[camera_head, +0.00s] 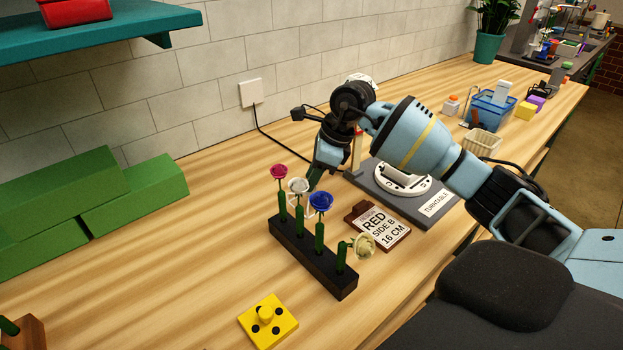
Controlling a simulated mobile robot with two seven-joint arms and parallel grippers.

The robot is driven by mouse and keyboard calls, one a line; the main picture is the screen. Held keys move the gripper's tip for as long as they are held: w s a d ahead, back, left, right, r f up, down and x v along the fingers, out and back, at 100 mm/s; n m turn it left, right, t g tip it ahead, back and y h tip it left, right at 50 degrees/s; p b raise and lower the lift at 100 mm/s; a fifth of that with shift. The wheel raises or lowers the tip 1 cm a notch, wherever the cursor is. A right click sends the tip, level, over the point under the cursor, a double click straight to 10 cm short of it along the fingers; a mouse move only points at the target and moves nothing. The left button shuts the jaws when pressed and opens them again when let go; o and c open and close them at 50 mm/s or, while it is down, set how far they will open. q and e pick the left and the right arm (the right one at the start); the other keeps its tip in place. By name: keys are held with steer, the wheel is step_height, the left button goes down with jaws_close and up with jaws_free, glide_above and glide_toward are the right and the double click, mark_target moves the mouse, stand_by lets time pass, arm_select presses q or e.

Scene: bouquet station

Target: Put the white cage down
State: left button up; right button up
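A white rounded thing (299,186) with thin pale strands sits at the second stem of the black flower rack (313,258). I cannot tell how much of it is flower and how much is the white cage. My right gripper (313,184) points down just behind it, beside the blue flower (321,201). Its fingertips are small and partly hidden, so I cannot tell whether they are open or shut on anything. A red flower (279,171) stands upright at the rack's far end; a cream flower (363,245) droops at the near end. My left gripper is not in view.
A turntable (436,204) with a white disc stands under my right arm. A sign (382,224) reading "RED SIDE B 16 CM" lies beside the rack. A yellow block (283,325) is in front. Green blocks (135,190) stand left; wood between them and the rack is clear.

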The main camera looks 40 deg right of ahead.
steer(key=v, duration=0.6)
steer(key=shift+r, duration=0.2)
steer(key=shift+s+f, duration=0.1)
